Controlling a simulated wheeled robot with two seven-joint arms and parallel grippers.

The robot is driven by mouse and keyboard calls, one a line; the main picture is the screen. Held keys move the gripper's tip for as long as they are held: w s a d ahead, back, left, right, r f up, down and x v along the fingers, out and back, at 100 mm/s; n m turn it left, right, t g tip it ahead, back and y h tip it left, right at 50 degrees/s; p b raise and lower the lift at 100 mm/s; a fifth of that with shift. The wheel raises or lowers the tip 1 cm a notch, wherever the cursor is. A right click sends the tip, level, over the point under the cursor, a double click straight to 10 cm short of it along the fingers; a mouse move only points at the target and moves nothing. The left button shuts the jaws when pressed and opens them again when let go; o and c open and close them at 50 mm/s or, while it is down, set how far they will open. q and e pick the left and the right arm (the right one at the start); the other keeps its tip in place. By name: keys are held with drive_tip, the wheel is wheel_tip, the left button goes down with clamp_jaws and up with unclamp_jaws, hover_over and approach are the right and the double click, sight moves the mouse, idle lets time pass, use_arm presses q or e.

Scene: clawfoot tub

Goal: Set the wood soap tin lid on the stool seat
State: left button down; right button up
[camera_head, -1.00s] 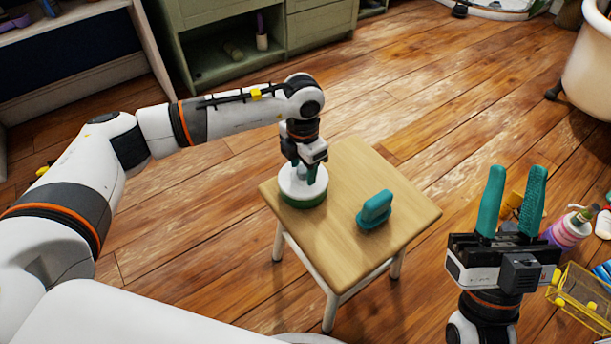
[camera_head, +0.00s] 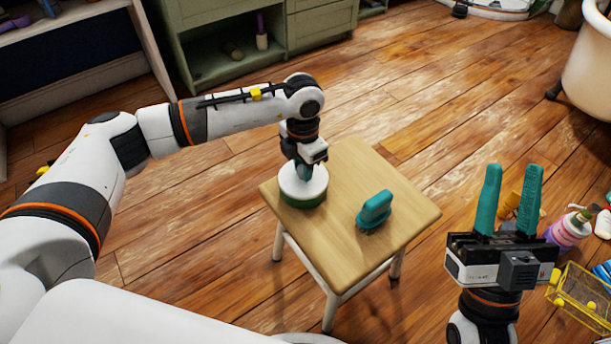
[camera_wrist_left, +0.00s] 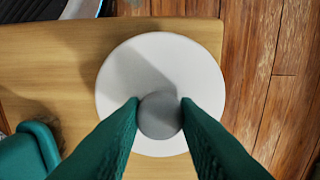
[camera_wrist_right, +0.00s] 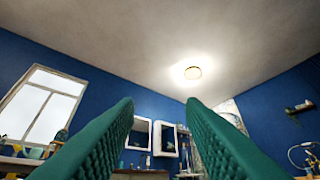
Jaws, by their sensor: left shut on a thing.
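The soap tin stands near the left corner of the wooden stool seat (camera_head: 340,250). Its round lid (camera_head: 290,186) looks white and sits on a dark green body (camera_head: 304,204). In the left wrist view the lid (camera_wrist_left: 160,60) has a grey round knob (camera_wrist_left: 160,114) in its middle. My left gripper (camera_head: 304,173) points down over the tin and is shut on the knob; the green fingertips touch it on both sides. The lid still rests on the tin. My right gripper (camera_head: 510,200) is open and empty, fingers up, right of the stool.
The front and back of the seat are bare. Bottles (camera_head: 568,232) and a yellow wire basket (camera_head: 582,298) are at the far right. A green cabinet (camera_head: 300,35) is behind.

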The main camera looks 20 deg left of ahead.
use_arm(q)
drive_tip(key=shift+r, duration=0.4)
use_arm(e)
drive_tip(key=shift+w+a+f+g, duration=0.1)
drive_tip(key=shift+w+f+g, duration=0.35)
drive_tip(key=shift+w+g, duration=0.15)
idle(0.3)
use_arm(q)
drive_tip(key=shift+r+p, duration=0.1)
drive_tip(key=shift+p, duration=0.2)
drive_tip(key=shift+r+p, duration=0.55)
drive_tip(key=shift+r, duration=0.15)
drive_tip(key=shift+r+p, duration=0.4)
drive_tip(key=shift+r, duration=0.2)
drive_tip(key=shift+r+p, duration=0.4)
drive_tip(key=shift+r, duration=0.15)
use_arm(e)
drive_tip(key=w+f+g+h, duration=0.3)
drive_tip(key=w+f+g, duration=0.1)
drive_tip(key=f+g, duration=0.3)
drive_tip(key=shift+w+f, duration=0.2)
drive_tip(key=shift+f, duration=0.85)
